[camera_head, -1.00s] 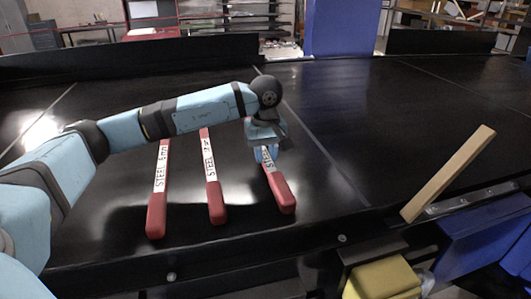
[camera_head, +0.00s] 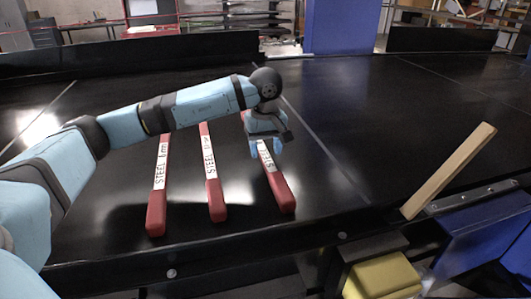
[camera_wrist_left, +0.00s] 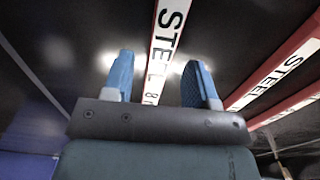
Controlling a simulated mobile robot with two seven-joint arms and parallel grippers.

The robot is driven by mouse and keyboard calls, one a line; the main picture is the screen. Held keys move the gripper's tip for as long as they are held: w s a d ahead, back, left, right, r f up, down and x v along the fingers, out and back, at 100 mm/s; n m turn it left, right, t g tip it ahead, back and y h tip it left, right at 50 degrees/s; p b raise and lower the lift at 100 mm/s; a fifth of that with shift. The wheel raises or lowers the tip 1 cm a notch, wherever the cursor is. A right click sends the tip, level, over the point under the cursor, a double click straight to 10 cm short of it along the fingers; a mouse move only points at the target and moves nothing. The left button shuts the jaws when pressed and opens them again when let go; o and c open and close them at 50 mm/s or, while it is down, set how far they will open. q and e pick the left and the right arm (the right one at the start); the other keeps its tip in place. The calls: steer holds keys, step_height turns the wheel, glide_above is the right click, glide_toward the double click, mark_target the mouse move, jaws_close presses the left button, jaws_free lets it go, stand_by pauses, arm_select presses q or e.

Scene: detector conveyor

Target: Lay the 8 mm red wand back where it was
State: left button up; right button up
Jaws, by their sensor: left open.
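The 8 mm red wand (camera_head: 282,193) lies on the black belt as the rightmost of three red wands with white labels. In the left wrist view its label reads STEEL and what looks like an 8 (camera_wrist_left: 164,40). My left gripper (camera_head: 266,149) is open above this wand's label. In the left wrist view the two blue fingers stand apart, one on each side of the wand, with gaps between. The arm and gripper hide the wand's far end in the head view.
Two other red wands, the left one (camera_head: 157,205) and the middle one (camera_head: 214,200), lie on the belt (camera_head: 330,110) to the left. A wooden bar (camera_head: 450,170) leans up at the right edge. A yellow block (camera_head: 383,277) is below the belt's front edge.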

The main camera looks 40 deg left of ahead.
arm_select(q)
step_height(320, 180, up, 10)
steer(key=b, duration=0.1)
steer(key=shift+r+b, duration=0.25)
steer(key=shift+b, duration=0.15)
